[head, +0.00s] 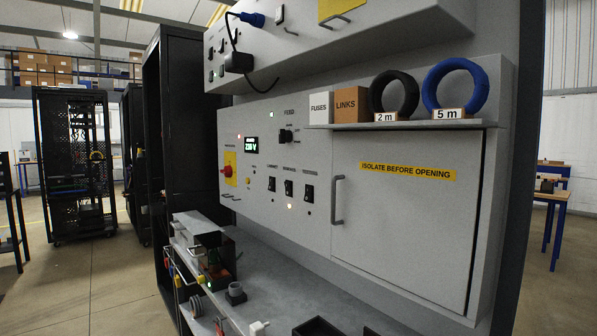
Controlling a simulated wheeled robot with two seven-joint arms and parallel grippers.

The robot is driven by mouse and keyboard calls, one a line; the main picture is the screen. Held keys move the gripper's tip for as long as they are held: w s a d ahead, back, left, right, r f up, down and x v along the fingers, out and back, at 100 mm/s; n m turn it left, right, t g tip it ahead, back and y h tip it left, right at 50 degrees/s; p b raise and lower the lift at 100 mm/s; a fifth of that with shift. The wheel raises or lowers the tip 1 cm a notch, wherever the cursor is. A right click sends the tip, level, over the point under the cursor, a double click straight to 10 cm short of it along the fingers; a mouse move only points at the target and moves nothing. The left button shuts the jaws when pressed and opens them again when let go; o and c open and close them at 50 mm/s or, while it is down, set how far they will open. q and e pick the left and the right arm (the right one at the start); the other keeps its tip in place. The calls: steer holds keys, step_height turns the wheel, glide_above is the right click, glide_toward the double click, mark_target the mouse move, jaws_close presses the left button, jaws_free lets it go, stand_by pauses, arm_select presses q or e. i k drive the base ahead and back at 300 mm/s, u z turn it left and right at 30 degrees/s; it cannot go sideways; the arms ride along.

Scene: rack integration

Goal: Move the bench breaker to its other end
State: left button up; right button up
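A grey control panel faces me. It carries three black breaker toggles in a row: a left one (272,184), a middle one (289,188) and a right one (309,194). Small labels sit above them, too small to read surely, so I cannot tell which is the bench breaker. The toggles' exact positions are too small to tell. Neither of my grippers is in view.
A closed door (400,225) marked "ISOLATE BEFORE OPENING" is right of the toggles, its handle (338,200) nearest them. A red rotary switch (227,171) and lit display (251,144) are left. A shelf with cable coils (394,92) juts out above. Below, the bench (290,285) holds small parts.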

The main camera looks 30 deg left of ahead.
mark_target(287, 185)
steer(key=k, duration=0.5)
steer(key=u, duration=1.65)
steer(key=i, duration=1.35)
steer(key=z, duration=1.75)
